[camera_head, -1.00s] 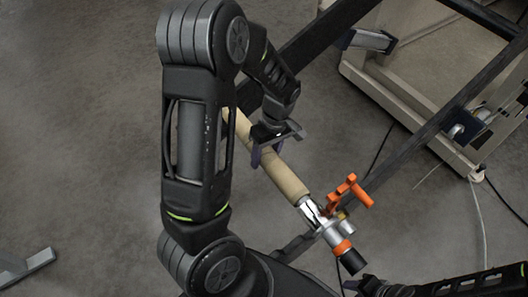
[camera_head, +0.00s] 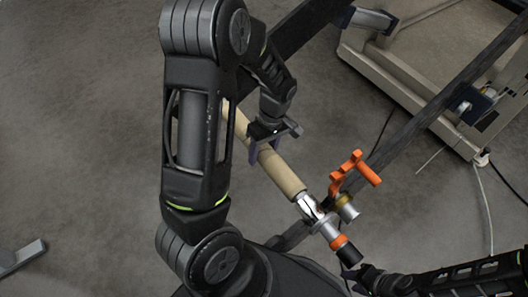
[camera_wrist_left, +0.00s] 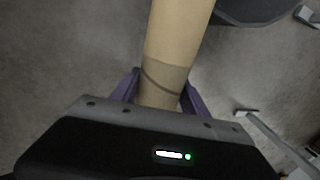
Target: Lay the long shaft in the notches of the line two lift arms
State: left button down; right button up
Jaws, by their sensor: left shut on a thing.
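The long shaft (camera_head: 309,208) shows as a silver end with an orange collar (camera_head: 338,242) and a black tip. It runs diagonally out of a tan tube (camera_head: 278,171); its far end is hidden behind my left arm. My left gripper (camera_head: 268,146) is shut on the tan tube, whose pale surface also passes between the purple fingers in the left wrist view (camera_wrist_left: 160,92). My right gripper (camera_head: 359,275) is at the shaft's black tip; whether its jaws are closed is unclear. I cannot make out the lift arms' notches for certain.
An orange handled part (camera_head: 354,174) stands beside the shaft's silver end. A pale machine frame (camera_head: 420,95) with a dark diagonal beam (camera_head: 425,118) and a blue-grey bracket (camera_head: 476,104) fills the upper right. Cables lie on the grey floor, which is open at left.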

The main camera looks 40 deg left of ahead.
pick_arm(q)
jog(key=shift+f, duration=0.35)
jog(key=c, duration=0.9)
grip_release()
jog(key=o, duration=0.4)
jog(key=shift+f, duration=0.1)
